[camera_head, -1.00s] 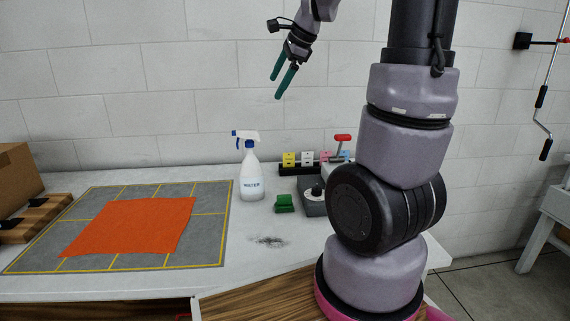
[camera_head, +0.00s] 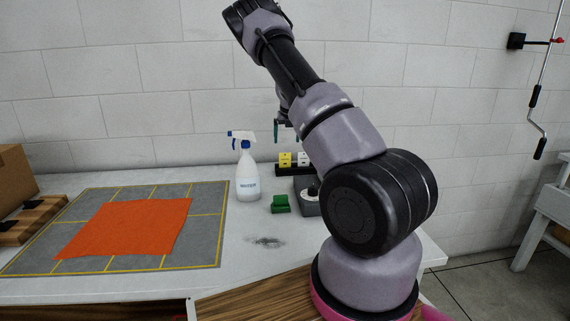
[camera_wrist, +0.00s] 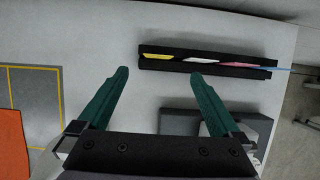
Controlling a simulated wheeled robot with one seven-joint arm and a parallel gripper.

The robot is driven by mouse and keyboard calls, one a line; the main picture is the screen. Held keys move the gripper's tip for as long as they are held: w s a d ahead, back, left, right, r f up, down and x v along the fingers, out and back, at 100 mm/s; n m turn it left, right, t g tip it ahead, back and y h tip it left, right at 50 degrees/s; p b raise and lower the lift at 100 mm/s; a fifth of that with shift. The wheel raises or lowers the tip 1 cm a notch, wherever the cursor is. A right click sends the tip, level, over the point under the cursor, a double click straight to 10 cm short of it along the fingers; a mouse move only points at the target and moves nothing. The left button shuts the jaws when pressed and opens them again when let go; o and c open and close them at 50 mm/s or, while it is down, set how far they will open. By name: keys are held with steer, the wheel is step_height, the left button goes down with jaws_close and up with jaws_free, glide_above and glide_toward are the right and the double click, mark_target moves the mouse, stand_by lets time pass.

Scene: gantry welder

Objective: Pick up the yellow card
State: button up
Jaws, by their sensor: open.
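The yellow card (camera_head: 285,160) stands at the left end of a black rack (camera_head: 270,170) at the back of the white table. In the wrist view, I see the yellow card (camera_wrist: 158,57) nearly edge-on in the rack (camera_wrist: 205,65), beside white, pink and blue cards. My gripper (camera_wrist: 158,75) is open and empty, with two green fingers apart. In the wrist view the card lies beyond the fingertips, between their lines. In the head view my gripper (camera_head: 286,130) is above the rack, partly hidden by my arm, which also covers the rack's right part.
An orange cloth (camera_head: 122,228) lies on the gridded mat (camera_head: 205,240) at left. A wall rises behind.

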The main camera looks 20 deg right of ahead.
mark_target(285, 162)
steer(key=x, duration=1)
steer(key=shift+w+r, duration=0.1)
steer(key=shift+w, duration=0.05)
steer(key=shift+a, duration=0.1)
steer(key=c, duration=1.4)
